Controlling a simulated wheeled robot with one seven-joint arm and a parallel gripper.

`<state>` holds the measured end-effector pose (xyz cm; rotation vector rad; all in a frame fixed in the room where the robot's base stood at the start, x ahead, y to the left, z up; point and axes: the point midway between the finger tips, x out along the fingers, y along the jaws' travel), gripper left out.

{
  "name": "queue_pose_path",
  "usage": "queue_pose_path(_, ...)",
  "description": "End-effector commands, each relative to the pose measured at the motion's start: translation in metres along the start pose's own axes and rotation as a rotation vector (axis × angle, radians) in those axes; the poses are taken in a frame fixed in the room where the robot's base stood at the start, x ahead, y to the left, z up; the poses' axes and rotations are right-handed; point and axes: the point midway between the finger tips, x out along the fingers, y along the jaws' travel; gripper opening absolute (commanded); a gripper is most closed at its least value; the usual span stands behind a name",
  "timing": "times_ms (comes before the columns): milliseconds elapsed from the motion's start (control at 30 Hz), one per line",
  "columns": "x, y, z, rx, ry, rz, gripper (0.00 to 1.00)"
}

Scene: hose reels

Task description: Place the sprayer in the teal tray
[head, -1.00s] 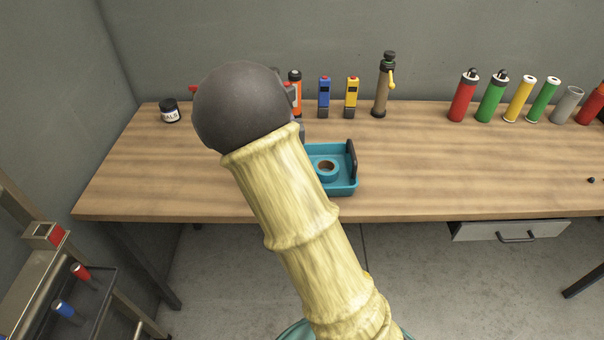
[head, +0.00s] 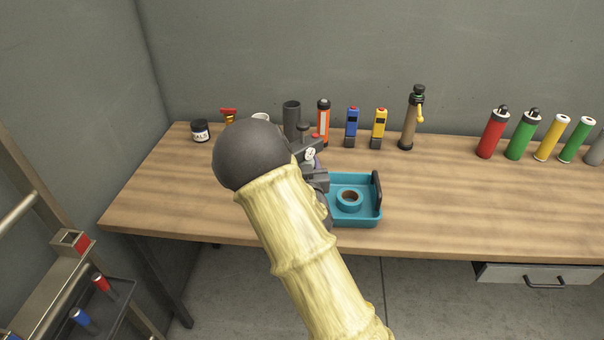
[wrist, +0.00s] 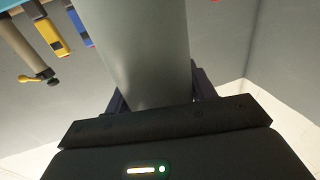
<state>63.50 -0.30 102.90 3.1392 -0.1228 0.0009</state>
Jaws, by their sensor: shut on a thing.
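The teal tray (head: 366,217) lies near the front edge of the bench, with a teal ring (head: 349,203) in it and a dark upright piece at its right side. My gripper (head: 318,178) is just left of and above the tray, mostly hidden behind my arm. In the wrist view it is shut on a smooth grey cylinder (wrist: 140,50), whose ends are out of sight. I cannot tell from its shape whether this is the sprayer. A brown bottle with a yellow lever (head: 409,125) stands at the back of the bench, apart from my gripper.
A white-labelled jar (head: 200,131), a red-topped thing (head: 228,116), a dark cylinder (head: 291,116), an orange tube (head: 323,120) and blue (head: 352,126) and yellow (head: 379,127) devices line the back. Coloured cylinders stand to the right. The bench right of the tray is clear.

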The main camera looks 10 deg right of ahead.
Motion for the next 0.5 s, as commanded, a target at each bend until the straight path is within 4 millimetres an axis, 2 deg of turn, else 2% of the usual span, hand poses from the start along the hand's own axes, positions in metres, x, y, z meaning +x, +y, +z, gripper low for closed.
queue_pose_path(233, 0.000, 0.000, 0.031, -0.002, -0.002, 0.000, 0.20)
queue_pose_path(500, 0.000, 0.000, 0.036, 0.001, 0.002, 0.001, 0.20)
